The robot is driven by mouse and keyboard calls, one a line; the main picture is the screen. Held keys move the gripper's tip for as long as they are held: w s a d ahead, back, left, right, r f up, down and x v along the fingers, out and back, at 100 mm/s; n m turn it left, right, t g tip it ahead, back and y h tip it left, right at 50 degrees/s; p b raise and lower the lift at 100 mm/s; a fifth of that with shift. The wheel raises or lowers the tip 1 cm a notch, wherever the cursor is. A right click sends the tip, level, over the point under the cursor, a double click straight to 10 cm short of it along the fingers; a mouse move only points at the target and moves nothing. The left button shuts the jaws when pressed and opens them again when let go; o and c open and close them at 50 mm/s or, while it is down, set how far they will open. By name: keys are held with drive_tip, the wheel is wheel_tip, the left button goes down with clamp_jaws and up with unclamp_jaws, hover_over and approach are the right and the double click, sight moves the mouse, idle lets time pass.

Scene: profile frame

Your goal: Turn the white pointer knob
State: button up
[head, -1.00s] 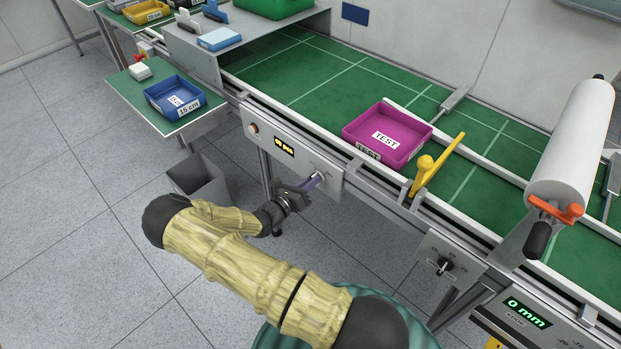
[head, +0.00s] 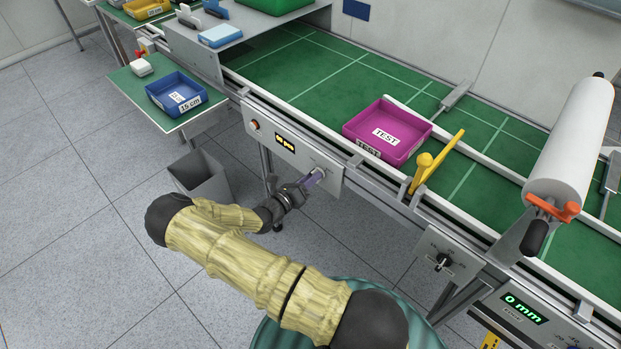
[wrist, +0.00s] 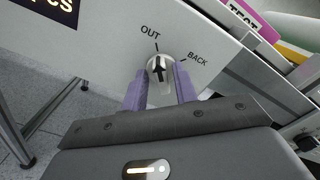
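The white pointer knob (wrist: 160,69) sits on the grey front panel (wrist: 110,40) in the wrist view, with a black pointer mark aimed up near the label OUT; the label BACK is to its right. My gripper (wrist: 160,85) has its two purple fingers on either side of the knob, left and right, with the knob between them. I cannot tell whether the fingers touch it. In the head view my gripper (head: 312,180) is at the right part of the same panel, and the knob is mostly hidden there.
A magenta TEST bin (head: 387,133) stands on the green conveyor (head: 325,75) above the panel. A grey waste bin (head: 200,177) stands on the floor at left.

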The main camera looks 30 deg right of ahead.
drive_tip(key=shift+o, duration=0.2)
drive_tip(key=b+v, duration=0.2)
drive_tip(key=v, duration=1.5)
drive_tip(key=shift+a, duration=0.15)
drive_tip(key=shift+r, duration=0.1)
drive_tip(key=s+d+r+m+g+y+p, duration=0.35)
drive_tip(key=s+r+m+g+y, duration=0.5)
drive_tip(key=m, duration=0.55)
drive_tip(key=s+a+r+m+t+y+p, duration=0.1)
drive_tip(key=r+m+y, duration=0.3)
drive_tip(key=r+m, duration=0.4)
drive_tip(key=s+a+r+m+t+y+p, duration=0.1)
drive_tip(key=s+r+m+t+y+p, duration=0.2)
drive_tip(key=r+m, duration=0.5)
wheel_tip(320, 180, up, 4)
drive_tip(key=shift+s+f+t+y+p, duration=0.15)
drive_tip(key=shift+s+t+y+p, duration=0.25)
drive_tip(key=shift+y+p, duration=0.35)
